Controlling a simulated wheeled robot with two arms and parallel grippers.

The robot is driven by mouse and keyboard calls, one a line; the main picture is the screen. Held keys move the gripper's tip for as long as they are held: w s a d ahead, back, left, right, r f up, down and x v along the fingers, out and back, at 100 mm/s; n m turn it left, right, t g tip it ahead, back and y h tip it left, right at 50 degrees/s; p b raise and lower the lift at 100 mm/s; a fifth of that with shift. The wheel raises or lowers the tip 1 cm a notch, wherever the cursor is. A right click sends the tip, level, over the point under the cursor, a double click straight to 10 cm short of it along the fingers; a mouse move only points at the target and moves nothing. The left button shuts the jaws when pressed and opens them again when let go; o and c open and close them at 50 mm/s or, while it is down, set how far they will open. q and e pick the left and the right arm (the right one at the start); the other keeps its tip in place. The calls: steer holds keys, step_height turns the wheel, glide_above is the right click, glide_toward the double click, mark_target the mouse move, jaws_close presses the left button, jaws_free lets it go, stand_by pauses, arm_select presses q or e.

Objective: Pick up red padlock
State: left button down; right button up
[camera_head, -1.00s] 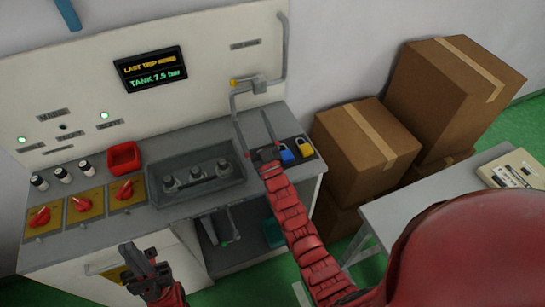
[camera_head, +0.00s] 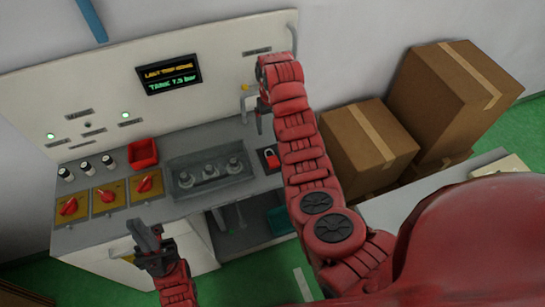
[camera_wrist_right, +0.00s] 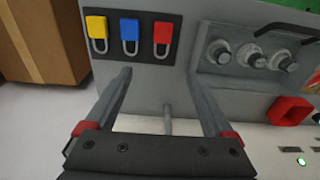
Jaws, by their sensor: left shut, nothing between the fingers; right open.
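The red padlock (camera_head: 270,158) sits on a dark plate at the right end of the grey counter. In the right wrist view the red padlock (camera_wrist_right: 163,33) is beside a blue padlock (camera_wrist_right: 130,30) and a yellow padlock (camera_wrist_right: 97,27); my right arm hides those two in the head view. My right gripper (camera_head: 257,115) is open and empty above the counter, near the red padlock; in the wrist view its fingers (camera_wrist_right: 160,80) point towards the padlocks without touching. My left gripper (camera_head: 150,238) is shut and empty in front of the counter's lower cabinet.
A dark tray with knobs (camera_head: 208,172), a red bin (camera_head: 143,152) and red rotary switches (camera_head: 105,196) occupy the counter. A pipe (camera_head: 292,40) runs on the back panel. Cardboard boxes (camera_head: 365,145) stand to the right, beside a grey table (camera_head: 400,205).

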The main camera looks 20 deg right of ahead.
steer(key=b, duration=0.9)
glide_above(272, 158)
steer(key=shift+g, duration=0.3)
step_height(272, 158, down, 10)
steer(key=shift+s+r, duration=0.1)
steer(key=shift+f+p, duration=0.25)
steer(key=shift+p, duration=0.8)
steer(key=shift+f, duration=0.4)
steer(key=shift+s+f+p, duration=0.1)
steer(key=shift+f+p, duration=0.2)
steer(key=shift+p, duration=0.2)
step_height(272, 158, down, 3)
steer(key=shift+r+p, duration=0.1)
steer(key=shift+p, duration=0.85)
steer(key=shift+f, duration=1.05)
jaws_close()
